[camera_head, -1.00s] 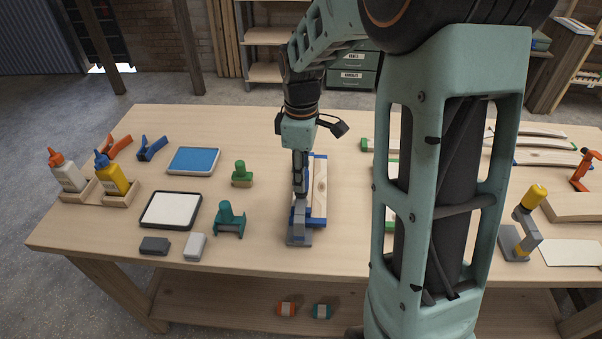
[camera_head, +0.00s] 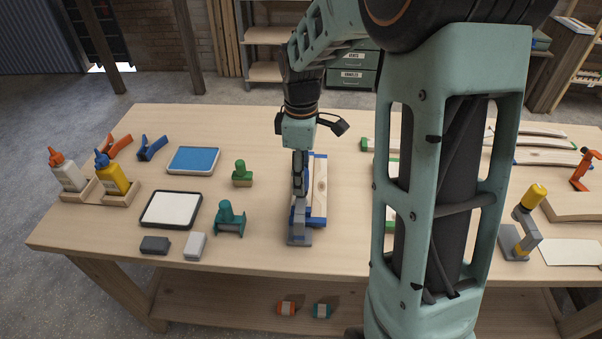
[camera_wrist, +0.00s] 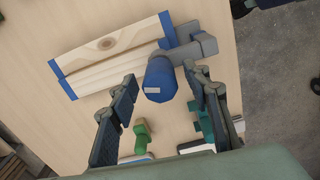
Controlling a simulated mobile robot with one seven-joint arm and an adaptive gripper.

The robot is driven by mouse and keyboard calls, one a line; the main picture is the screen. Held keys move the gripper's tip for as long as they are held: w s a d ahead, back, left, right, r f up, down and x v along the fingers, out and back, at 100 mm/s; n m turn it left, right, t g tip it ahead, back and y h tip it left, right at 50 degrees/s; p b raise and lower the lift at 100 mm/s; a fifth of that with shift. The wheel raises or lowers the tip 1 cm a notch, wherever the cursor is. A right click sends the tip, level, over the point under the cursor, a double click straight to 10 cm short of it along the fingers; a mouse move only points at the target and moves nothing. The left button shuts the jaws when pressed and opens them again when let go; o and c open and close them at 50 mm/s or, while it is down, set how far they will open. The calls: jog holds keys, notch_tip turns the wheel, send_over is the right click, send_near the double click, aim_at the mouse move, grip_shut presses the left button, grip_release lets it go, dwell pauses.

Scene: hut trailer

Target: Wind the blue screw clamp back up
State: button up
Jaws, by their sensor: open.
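The blue screw clamp stands at the near end of a wooden piece with blue edges; its grey base (camera_head: 299,237) shows in the head view. In the wrist view its round blue handle (camera_wrist: 160,80) with a small pale mark is in front of its grey frame (camera_wrist: 190,48). My gripper (camera_wrist: 162,77) is open, with one finger on each side of the blue handle and a visible gap on both sides. In the head view my gripper (camera_head: 299,190) points down over the clamp and hides much of it.
The blue-edged wooden piece (camera_head: 320,185) lies beside the clamp. A teal clamp (camera_head: 230,220) and a green-handled block (camera_head: 242,174) stand to the left. A white-topped tray (camera_head: 171,209) and glue bottles are farther left. A yellow-topped clamp (camera_head: 526,222) stands at right.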

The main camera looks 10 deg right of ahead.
notch_tip(320, 180, up, 12)
dwell(0.6)
